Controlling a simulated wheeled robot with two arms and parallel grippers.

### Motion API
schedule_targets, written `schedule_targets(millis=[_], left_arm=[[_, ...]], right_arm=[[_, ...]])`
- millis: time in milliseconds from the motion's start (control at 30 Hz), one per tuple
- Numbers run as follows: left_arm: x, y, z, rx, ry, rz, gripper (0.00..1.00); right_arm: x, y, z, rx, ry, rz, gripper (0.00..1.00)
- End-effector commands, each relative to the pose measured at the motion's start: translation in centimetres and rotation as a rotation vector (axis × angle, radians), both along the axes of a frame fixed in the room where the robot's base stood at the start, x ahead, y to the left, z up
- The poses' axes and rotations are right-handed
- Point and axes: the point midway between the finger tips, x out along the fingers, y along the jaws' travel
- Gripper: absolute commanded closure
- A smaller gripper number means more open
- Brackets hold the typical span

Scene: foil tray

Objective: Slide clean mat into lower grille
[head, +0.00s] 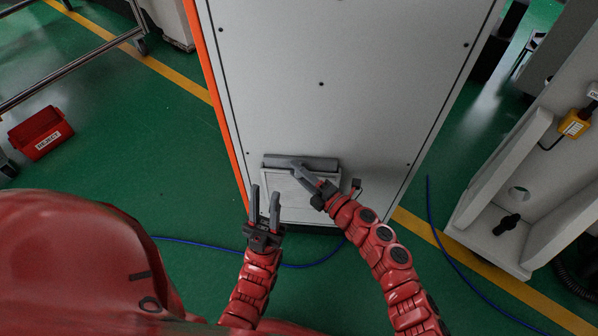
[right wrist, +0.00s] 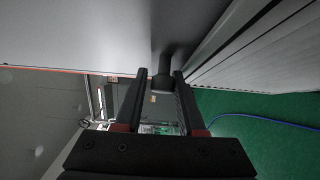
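A pale ribbed grille panel (head: 291,205) sits low on the cabinet face. A grey bar-like piece (head: 325,162) runs along its top; I cannot tell whether this is the mat or part of the grille. The ribbed face also shows in the right wrist view (right wrist: 252,38). My right gripper (head: 299,172) is at the top of the grille, against or just in front of the grey piece. Its fingers (right wrist: 162,80) are apart with a dark block (right wrist: 163,74) between or beyond their tips; contact is unclear. My left gripper (head: 265,193) is open and empty at the grille's left edge. No separate mat is identifiable.
The tall cabinet (head: 330,60) stands on a green floor. A blue cable (head: 205,242) lies near its foot. A red bin (head: 40,132) and a metal cart (head: 75,47) are at left. A pale fixture (head: 530,190) with a yellow box (head: 574,124) is at right.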

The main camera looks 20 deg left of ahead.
Motion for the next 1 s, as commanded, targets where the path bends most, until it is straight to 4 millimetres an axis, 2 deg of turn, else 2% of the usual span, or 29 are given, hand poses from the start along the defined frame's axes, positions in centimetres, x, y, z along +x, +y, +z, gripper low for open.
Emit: schedule_targets(millis=[33,167,267,367,733,900,1000], left_arm=[[0.0,0.0,-0.1,0.000,0.000,0.000,0.68],[0.0,0.0,0.0,0.000,0.000,0.000,0.68],[0.0,0.0,0.2,0.000,0.000,0.000,0.68],[0.0,0.0,0.5,0.000,0.000,0.000,0.68],[0.0,0.0,1.7,0.000,0.000,0.000,0.68],[0.0,0.0,2.0,0.000,0.000,0.000,0.68],[0.0,0.0,2.1,0.000,0.000,0.000,0.68]], right_arm=[[-0.1,-0.1,-0.6,-0.008,0.005,-0.001,0.35],[-0.3,-0.4,-0.7,-0.010,0.006,-0.001,0.35],[-0.7,-1.4,-0.7,-0.010,0.006,-0.003,0.35],[-1.6,-3.2,-0.7,-0.011,0.009,-0.004,0.35],[-6.0,-11.7,-0.2,-0.003,0.004,-0.006,0.35],[-7.3,-14.2,0.0,0.000,-0.001,-0.002,0.35],[-7.8,-15.1,-0.1,0.000,-0.001,-0.002,0.35]])
